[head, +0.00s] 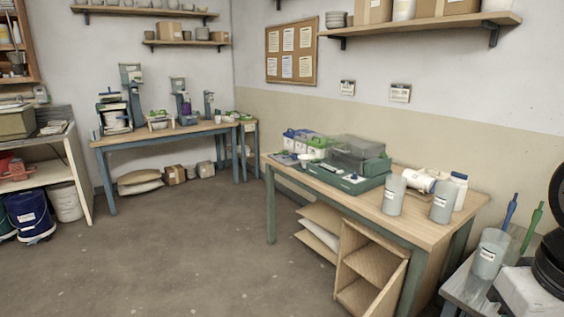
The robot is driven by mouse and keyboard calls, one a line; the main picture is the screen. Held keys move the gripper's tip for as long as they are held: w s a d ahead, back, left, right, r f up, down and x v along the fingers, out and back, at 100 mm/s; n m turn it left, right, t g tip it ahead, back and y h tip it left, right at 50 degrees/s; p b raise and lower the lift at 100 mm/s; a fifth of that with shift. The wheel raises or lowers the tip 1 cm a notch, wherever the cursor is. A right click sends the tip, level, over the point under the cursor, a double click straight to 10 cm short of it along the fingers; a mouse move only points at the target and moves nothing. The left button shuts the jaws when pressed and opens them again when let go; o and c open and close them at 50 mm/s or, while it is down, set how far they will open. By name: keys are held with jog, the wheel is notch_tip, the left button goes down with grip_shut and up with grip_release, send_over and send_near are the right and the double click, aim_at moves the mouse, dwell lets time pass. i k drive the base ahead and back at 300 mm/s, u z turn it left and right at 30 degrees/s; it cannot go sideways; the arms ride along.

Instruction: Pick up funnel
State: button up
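I cannot make out a funnel for certain in the head view. A white object (420,181) lies on its side among the containers on the right wooden table (440,231); its exact shape is too small to tell. Grey labelled containers (393,196) and (441,203) stand upright in front of it, and a white bottle (460,190) stands to its right. My gripper is not in view.
A green-based device with a clear cover (352,158) stands on the right table. An open wooden shelf unit (366,272) and sacks (318,222) are below it. Another table (160,139) stands at the back left. The concrete floor (200,240) between is clear.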

aim_at(304, 159)
jog(key=u, duration=0.8)
jog(key=i, duration=1)
jog(key=u, duration=0.7)
jog(key=i, duration=1.2)
jog(key=z, duration=0.75)
jog(key=i, duration=0.9)
jog(key=z, duration=1.25)
jog(key=i, duration=0.7)
